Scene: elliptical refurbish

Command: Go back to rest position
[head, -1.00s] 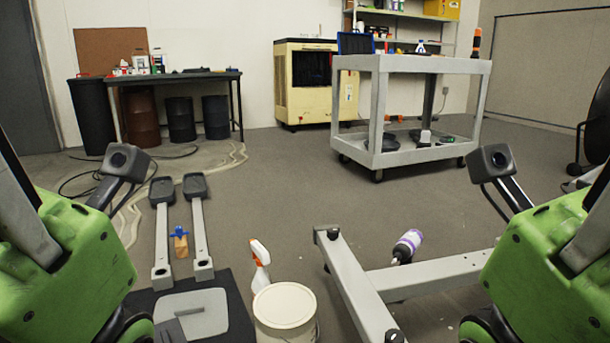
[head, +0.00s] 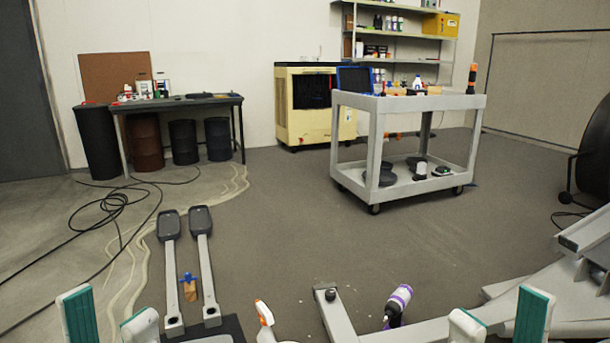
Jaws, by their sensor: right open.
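My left gripper (head: 110,320) shows at the bottom left of the head view. Its two pale fingertips with teal pads stand apart, with nothing seen between them. My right gripper (head: 500,322) shows at the bottom right in much the same pose, its fingertips apart and empty. Both point upward in the picture, and the rest of both arms is out of frame. Neither visibly holds anything.
A grey cart (head: 408,102) stands ahead on open floor. A metal frame (head: 335,315), a purple-and-white bottle (head: 398,303) and a spray bottle (head: 264,315) lie near the front. Two grey posts (head: 208,265) lie at left, with cables (head: 110,203) beyond. A black table (head: 180,101) stands behind.

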